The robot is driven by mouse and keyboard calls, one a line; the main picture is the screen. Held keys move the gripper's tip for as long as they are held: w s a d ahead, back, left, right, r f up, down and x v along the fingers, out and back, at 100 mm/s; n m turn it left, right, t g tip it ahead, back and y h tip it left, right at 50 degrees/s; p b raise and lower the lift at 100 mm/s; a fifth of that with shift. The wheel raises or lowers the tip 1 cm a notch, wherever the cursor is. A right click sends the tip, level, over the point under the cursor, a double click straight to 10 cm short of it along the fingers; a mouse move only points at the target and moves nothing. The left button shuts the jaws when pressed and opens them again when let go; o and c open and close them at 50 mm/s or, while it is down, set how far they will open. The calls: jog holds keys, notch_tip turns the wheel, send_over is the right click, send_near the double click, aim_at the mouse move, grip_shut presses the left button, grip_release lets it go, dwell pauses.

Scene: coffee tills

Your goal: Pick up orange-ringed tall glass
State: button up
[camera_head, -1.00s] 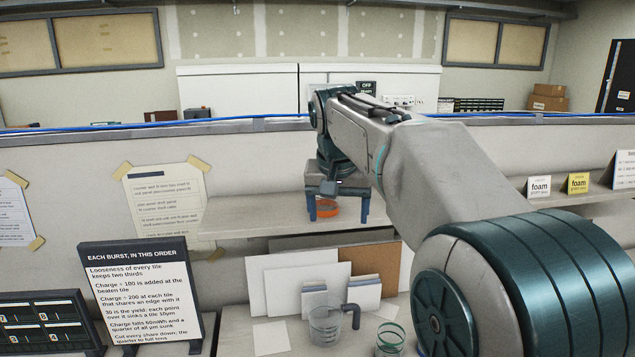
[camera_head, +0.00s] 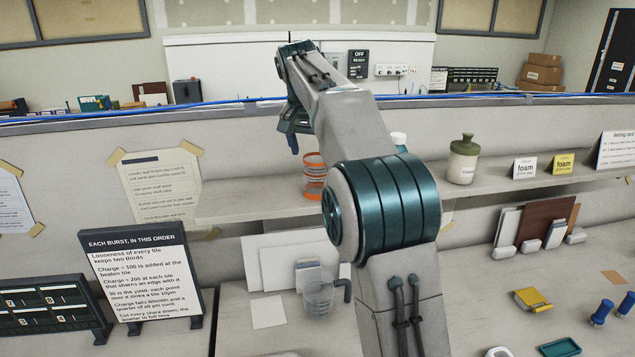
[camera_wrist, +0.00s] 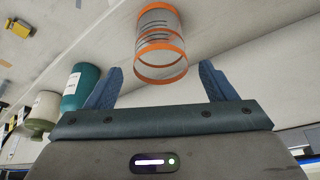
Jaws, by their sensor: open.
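The orange-ringed tall glass (camera_head: 314,175) is clear with orange bands and stands upright on the raised shelf. My arm covers part of its right side in the head view. In the wrist view, my gripper (camera_wrist: 161,67) is open and empty, with two blue fingers wide apart. The glass (camera_wrist: 160,25) lies ahead between the finger directions, its near orange rim close to fingertip level. No contact shows.
On the shelf (camera_head: 250,208), a cream jar with an olive lid (camera_head: 463,163) and foam cards (camera_head: 524,168) stand to the right. A glass jug with a grey handle (camera_head: 318,298) stands on the counter below. A teal-and-white container (camera_wrist: 80,88) shows left in the wrist view.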

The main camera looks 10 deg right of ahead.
aim_at(318, 167)
jog(key=shift+p+x, duration=0.8)
jog(key=shift+x, duration=2.7)
jog(key=shift+w+r, duration=0.1)
jog(key=shift+w, duration=0.05)
jog(key=c, duration=1.1)
